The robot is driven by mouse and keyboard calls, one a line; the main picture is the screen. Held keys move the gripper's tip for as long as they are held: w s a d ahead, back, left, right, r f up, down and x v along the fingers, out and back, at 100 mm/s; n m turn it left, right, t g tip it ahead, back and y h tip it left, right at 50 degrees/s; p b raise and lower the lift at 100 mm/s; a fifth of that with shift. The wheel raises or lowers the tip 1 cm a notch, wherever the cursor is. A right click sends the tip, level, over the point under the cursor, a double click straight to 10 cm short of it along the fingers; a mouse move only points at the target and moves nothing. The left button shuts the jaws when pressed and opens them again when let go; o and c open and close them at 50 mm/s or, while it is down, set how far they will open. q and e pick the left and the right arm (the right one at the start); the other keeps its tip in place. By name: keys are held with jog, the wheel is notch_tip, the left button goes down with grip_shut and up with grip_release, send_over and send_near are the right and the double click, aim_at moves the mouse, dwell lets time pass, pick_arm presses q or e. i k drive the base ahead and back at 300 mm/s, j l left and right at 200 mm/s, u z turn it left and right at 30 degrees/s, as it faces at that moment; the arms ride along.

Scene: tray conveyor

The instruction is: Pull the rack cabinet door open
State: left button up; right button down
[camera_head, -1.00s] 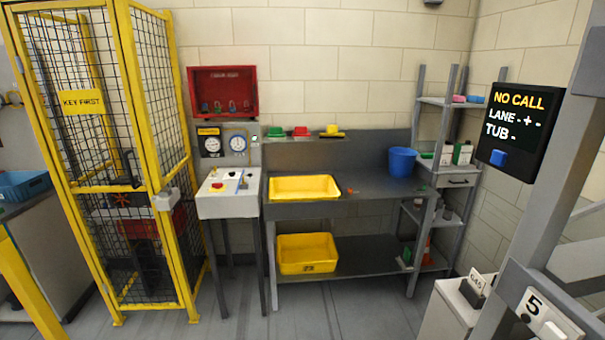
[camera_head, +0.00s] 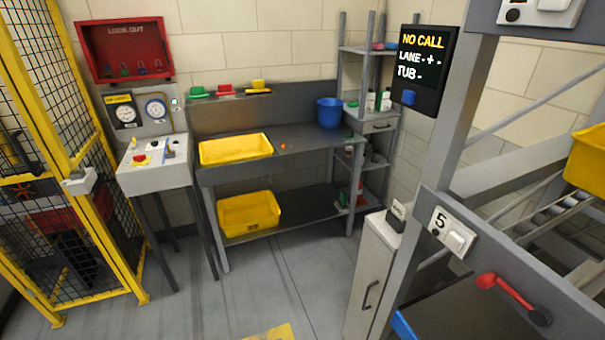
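A narrow light-grey cabinet (camera_head: 384,232) stands low at the lower middle right, against the grey rack frame (camera_head: 440,140). I take it to be the rack cabinet. Its front door (camera_head: 372,265) looks closed and carries a dark vertical bar handle (camera_head: 369,294). A small dark holder with a white card (camera_head: 397,211) is on its top. The cabinet's lower part runs off the bottom edge of the picture. Neither of my grippers is in view.
A workbench (camera_head: 300,138) with yellow tubs (camera_head: 236,149) and a blue bucket (camera_head: 329,112) stands behind. A yellow mesh cage (camera_head: 83,215) is at left. A red lever (camera_head: 510,293) sits at lower right. Floor (camera_head: 255,285) left of the cabinet is clear.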

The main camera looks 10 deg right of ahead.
aim_at(376, 260)
jog(key=z, duration=1.1)
